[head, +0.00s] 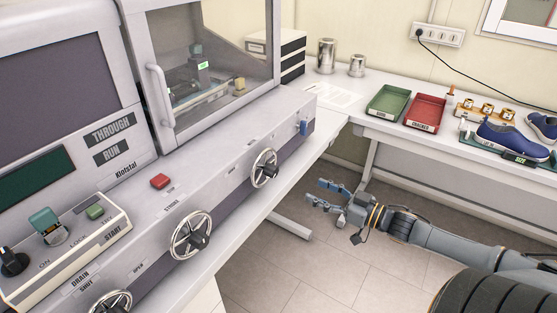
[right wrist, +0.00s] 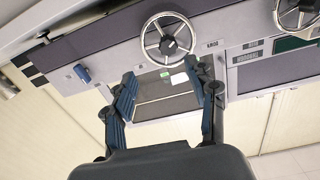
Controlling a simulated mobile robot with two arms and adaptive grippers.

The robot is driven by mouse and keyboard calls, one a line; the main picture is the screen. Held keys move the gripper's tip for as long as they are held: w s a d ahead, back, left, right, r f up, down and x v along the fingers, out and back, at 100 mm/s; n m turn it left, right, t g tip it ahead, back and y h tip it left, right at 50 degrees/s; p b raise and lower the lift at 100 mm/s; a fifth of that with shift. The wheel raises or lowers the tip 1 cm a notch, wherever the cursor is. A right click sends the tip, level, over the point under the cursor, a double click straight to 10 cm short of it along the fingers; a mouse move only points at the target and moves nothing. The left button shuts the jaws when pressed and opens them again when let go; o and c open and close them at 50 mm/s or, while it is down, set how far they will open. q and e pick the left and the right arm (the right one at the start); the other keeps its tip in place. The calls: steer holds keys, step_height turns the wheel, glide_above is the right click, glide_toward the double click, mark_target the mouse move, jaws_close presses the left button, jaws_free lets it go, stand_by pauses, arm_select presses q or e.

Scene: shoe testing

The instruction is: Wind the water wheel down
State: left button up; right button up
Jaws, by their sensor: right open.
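Three spoked metal handwheels with dark hubs line the machine's front: a right one (head: 264,168), a middle one (head: 191,235) and a near one (head: 110,303) cut by the bottom edge. The small labels do not let me tell which is the water wheel. My right gripper (head: 314,192) is open and empty, to the right of the right wheel and apart from it. In the right wrist view, its open fingers (right wrist: 160,70) point toward that wheel (right wrist: 168,39); the middle wheel (right wrist: 297,12) is at the upper right. My left gripper is not in view.
A blue lever (head: 304,127) sits right of the right wheel. A red button (head: 160,181) and a switch panel (head: 65,240) are on the machine. The back bench holds a green tray (head: 388,101), a red tray (head: 425,111) and blue shoes (head: 512,139). Open floor lies below my right arm.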

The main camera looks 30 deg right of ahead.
mark_target(276, 173)
steer(key=x, duration=0.4)
steer(key=r+p+x, duration=0.1)
steer(key=x, duration=0.3)
steer(key=a+x, duration=0.1)
steer(key=x, duration=0.2)
steer(key=shift+w+a+r, duration=0.15)
steer(key=shift+a+r, duration=0.05)
steer(key=shift+r, duration=0.15)
steer(key=shift+p+x, duration=0.3)
steer(key=shift+x, duration=0.55)
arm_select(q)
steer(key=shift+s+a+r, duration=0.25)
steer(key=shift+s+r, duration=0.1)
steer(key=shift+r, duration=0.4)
arm_select(e)
steer(key=shift+f, duration=0.1)
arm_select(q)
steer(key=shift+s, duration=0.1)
arm_select(e)
steer(key=c, duration=1.2)
